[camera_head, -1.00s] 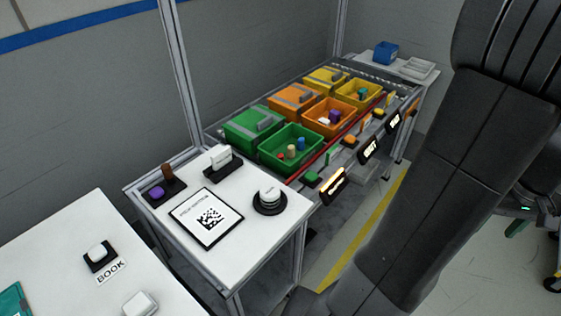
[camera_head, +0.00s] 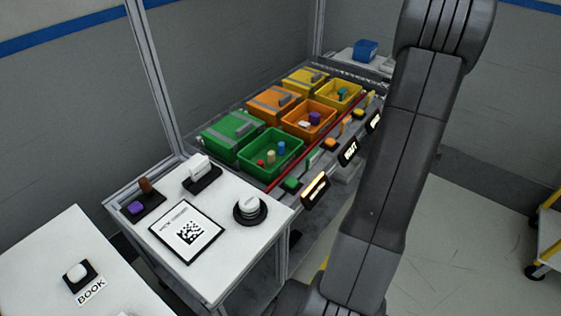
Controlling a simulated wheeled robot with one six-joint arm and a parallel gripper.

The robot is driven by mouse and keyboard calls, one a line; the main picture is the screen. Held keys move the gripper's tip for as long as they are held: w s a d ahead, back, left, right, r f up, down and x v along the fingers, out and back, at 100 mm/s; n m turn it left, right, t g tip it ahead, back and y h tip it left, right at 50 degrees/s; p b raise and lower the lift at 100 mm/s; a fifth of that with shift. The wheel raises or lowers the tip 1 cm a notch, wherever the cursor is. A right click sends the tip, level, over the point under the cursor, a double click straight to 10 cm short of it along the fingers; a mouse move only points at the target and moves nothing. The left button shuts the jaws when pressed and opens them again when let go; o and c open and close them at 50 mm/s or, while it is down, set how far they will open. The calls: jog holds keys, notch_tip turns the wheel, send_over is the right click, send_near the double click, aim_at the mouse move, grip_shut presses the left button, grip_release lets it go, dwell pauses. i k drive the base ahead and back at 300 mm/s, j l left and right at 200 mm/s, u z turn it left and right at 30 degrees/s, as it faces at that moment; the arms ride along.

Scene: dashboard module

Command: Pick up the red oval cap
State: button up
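A small red piece (camera_head: 260,162) lies in the open green bin (camera_head: 289,168), near its front left. It may be the red oval cap, but it is too small for me to tell its shape. A tan piece (camera_head: 271,156) and a blue piece (camera_head: 281,147) stand beside it in the same bin. My arm crosses the right part of the view, to the right of the bins. My gripper is not in view.
Behind the green bin are an open orange bin (camera_head: 291,127) and an open yellow bin (camera_head: 330,98), with lidded bins on their left. A red rail and several labelled displays run along their right side. A white table (camera_head: 226,263) with a round white button (camera_head: 250,205) stands in front.

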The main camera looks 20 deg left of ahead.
aim_at(261, 163)
jog(key=i+u, duration=0.15)
jog(key=u, duration=0.2)
jog(key=i+l+u, duration=0.15)
jog(key=u, duration=1.3)
